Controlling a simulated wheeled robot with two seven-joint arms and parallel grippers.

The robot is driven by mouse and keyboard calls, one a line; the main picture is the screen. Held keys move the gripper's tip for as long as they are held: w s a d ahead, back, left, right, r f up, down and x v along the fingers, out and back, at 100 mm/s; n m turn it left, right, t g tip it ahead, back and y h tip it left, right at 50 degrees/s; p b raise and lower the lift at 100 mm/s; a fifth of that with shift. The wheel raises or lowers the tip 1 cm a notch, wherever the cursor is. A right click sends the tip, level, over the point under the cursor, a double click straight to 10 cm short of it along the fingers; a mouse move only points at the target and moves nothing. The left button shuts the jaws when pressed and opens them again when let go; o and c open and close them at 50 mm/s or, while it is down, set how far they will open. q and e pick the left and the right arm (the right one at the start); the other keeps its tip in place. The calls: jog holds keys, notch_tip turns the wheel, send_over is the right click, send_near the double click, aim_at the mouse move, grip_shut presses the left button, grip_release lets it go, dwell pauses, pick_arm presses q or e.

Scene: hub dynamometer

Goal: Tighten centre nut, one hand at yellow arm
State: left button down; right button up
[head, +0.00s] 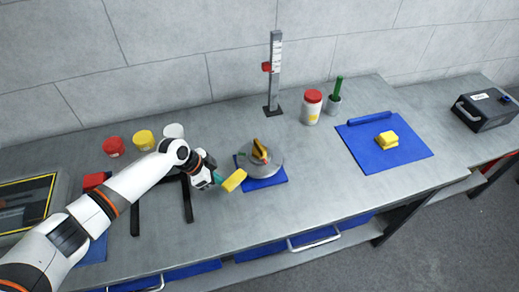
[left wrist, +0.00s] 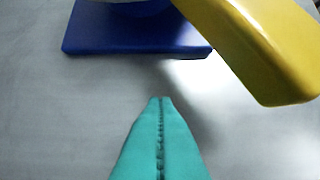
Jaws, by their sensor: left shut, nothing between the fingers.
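The hub dynamometer is a grey round disc (head: 273,166) on a blue base plate (head: 267,183). A yellow piece (head: 260,150) stands on top near its middle; I cannot make out the centre nut. The yellow arm (head: 234,180) sticks out from the disc toward the lower left. In the left wrist view the yellow arm (left wrist: 262,45) crosses the upper right, and the blue base plate (left wrist: 135,32) lies at the top. My left gripper (head: 219,179) is just left of the yellow arm's end. Its teal fingers (left wrist: 161,100) are together, empty and apart from the arm. My right gripper is not in view.
A height gauge (head: 275,75) stands behind the hub. A red-lidded jar (head: 312,107) and a green-handled tool in a cup (head: 335,95) stand behind right. A blue mat (head: 410,150) carries a yellow block (head: 387,139). Bare bench lies in front of the hub.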

pick_arm(q)
jog(key=shift+f, duration=0.3)
jog(key=shift+r, duration=0.1)
jog(key=shift+r, duration=0.85)
jog(key=shift+s+d, duration=1)
jog(key=shift+d, duration=0.05)
jog(key=shift+w+a, duration=0.3)
